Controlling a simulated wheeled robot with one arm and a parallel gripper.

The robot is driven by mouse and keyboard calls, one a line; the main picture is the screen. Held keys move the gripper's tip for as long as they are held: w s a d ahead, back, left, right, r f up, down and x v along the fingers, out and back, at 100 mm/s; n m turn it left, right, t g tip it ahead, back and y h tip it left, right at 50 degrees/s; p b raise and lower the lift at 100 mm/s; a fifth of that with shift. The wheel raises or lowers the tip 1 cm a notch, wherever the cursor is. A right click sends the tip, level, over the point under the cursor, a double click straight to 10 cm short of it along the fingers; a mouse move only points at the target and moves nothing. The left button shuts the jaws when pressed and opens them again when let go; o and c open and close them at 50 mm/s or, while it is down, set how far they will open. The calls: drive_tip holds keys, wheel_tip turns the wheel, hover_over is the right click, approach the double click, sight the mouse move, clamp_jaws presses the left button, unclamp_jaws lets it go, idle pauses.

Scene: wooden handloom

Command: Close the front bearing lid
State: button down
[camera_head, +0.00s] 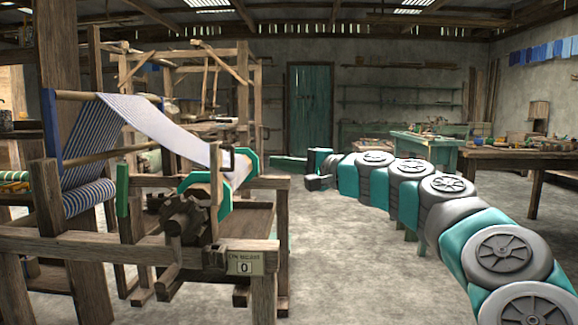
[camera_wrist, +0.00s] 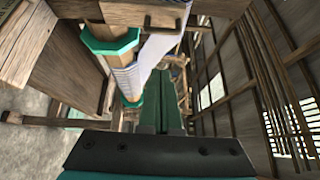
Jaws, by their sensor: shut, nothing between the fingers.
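The loom's cloth beam with teal octagonal flanges (camera_head: 226,192) is at the front right of the loom, with striped cloth running onto it. A dark metal bracket (camera_head: 234,160) stands by the near end of this beam; it looks like the front bearing's hardware. I cannot tell for sure which part is the lid or how far it is open. In the wrist view a dark metal bracket (camera_wrist: 148,17) shows on the wood at the top, above a teal flange (camera_wrist: 112,45). My gripper (camera_head: 272,162) is shut and empty, right of the beam and apart from it; its green fingers (camera_wrist: 160,76) lie together.
A ratchet gear (camera_head: 186,217) and a wooden rail with a counter plate (camera_head: 244,262) are at the loom's near side. A wooden post and beams stand around the cloth. A workbench (camera_head: 500,154) is at the right.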

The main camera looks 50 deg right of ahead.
drive_tip(key=w+a, duration=0.3)
drive_tip(key=w, duration=0.3)
drive_tip(key=shift+w+a+r, duration=0.2)
drive_tip(key=shift+w+a, duration=0.15)
drive_tip(key=shift+r, duration=0.1)
